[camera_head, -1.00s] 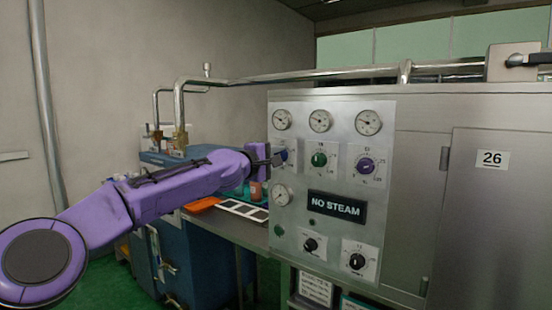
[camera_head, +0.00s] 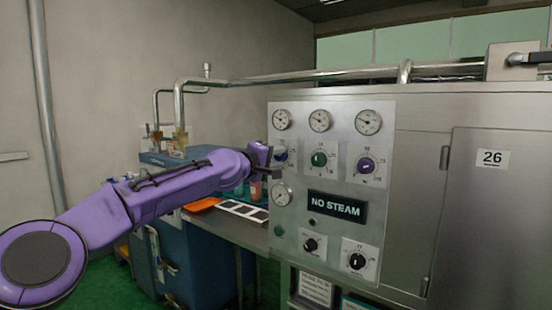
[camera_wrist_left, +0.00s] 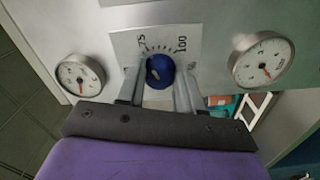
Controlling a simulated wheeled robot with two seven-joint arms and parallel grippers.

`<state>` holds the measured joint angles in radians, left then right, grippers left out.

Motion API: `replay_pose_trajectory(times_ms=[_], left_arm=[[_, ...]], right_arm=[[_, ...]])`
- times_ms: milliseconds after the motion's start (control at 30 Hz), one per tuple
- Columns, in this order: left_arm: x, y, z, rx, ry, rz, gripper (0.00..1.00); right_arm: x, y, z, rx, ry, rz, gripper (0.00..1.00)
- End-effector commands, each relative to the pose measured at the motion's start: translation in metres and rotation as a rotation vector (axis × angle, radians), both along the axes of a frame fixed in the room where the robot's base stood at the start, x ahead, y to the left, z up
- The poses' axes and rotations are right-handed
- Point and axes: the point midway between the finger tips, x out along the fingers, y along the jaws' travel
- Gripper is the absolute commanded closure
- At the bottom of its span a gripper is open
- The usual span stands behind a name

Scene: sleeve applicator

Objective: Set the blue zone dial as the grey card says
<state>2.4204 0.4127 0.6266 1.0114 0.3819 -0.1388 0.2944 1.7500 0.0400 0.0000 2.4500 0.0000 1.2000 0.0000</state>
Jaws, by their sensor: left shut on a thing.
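The blue zone dial (camera_head: 282,155) is at the left of the dial row on the steel control panel, partly hidden by my gripper in the head view. In the left wrist view the blue dial (camera_wrist_left: 160,70) sits between the two fingers of my left gripper (camera_wrist_left: 160,77), which is shut on it. The dial's exact setting is hard to read. In the head view my left gripper (camera_head: 268,160) reaches the panel from the left. I cannot make out the grey card. My right gripper is not in view.
A green dial (camera_head: 319,160) and a purple dial (camera_head: 366,166) are to the right. Gauges (camera_head: 320,120) line the panel's top, and two black knobs sit below the NO STEAM sign (camera_head: 337,207). A bench with white cards (camera_head: 243,210) and an orange tray is below my forearm.

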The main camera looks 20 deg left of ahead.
Motion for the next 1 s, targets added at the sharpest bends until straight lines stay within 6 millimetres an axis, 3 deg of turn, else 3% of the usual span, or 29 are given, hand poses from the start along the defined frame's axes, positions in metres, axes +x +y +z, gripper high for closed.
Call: replay_pose_trajectory(times_ms=[67,100,167,200,567,800,1000], left_arm=[[0.000,0.001,0.001,-0.002,-0.002,0.001,0.95],[0.000,0.001,0.001,-0.002,-0.002,0.001,0.62],[0.000,0.001,0.001,-0.002,-0.002,0.001,0.42],[0.000,0.001,0.001,-0.002,-0.002,0.001,0.39],[-0.009,0.004,-0.001,0.000,-0.001,0.001,0.39],[-0.061,0.022,0.000,-0.003,-0.004,0.000,0.39],[-0.093,0.034,0.000,-0.001,-0.002,0.001,0.39]], right_arm=[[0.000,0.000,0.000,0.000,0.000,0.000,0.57],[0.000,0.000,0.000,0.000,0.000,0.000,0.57],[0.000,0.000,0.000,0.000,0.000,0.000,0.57],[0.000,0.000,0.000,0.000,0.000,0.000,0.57],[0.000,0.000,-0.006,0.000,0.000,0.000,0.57],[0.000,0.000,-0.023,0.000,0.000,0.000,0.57],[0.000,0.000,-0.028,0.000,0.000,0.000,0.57]])
